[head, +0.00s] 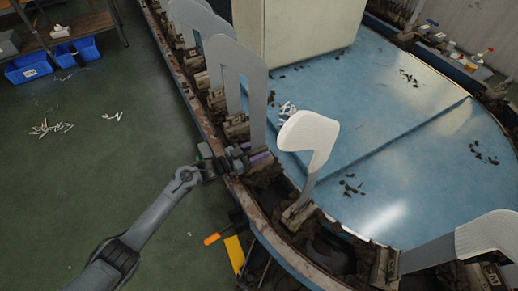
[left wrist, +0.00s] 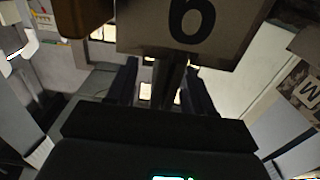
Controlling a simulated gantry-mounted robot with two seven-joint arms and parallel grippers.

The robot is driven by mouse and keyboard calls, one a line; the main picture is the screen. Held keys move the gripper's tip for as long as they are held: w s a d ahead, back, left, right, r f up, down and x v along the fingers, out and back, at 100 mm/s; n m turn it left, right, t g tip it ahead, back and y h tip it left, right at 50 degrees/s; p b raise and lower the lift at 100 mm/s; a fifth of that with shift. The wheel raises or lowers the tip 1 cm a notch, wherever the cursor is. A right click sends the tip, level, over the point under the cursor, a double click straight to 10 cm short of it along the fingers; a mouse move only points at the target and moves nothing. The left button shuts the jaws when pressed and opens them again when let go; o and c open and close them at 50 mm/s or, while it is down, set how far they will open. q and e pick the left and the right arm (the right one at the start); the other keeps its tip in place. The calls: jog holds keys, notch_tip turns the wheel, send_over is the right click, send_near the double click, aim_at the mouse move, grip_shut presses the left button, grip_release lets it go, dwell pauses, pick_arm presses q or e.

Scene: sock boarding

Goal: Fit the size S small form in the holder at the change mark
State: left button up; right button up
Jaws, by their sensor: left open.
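My left gripper (head: 243,157) reaches in from the left to the rim holder at the foot of a bare grey flat form (head: 254,85). It is open. In the left wrist view its two fingers (left wrist: 160,90) stand apart, with a narrow dark part between them just below a plate marked 6 (left wrist: 188,25). I cannot tell whether the fingers touch it. No size S mark is readable on any form. The yellow marker (head: 235,254) lies by the rim, below the gripper; whether it is the change mark is unclear. My right gripper is not in view.
A white-covered form (head: 308,137) stands in the holder to the right, and another (head: 487,234) stands at the lower right. More grey forms line the rim behind. An orange-handled tool (head: 212,239) lies near the yellow marker. Blue bins (head: 28,68) and open green floor are at left.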

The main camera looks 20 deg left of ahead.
pick_arm(q)
jog(key=p+v, duration=0.3)
jog(key=v, duration=0.7)
jog(key=shift+s+p, duration=0.15)
jog(key=shift+p, duration=0.15)
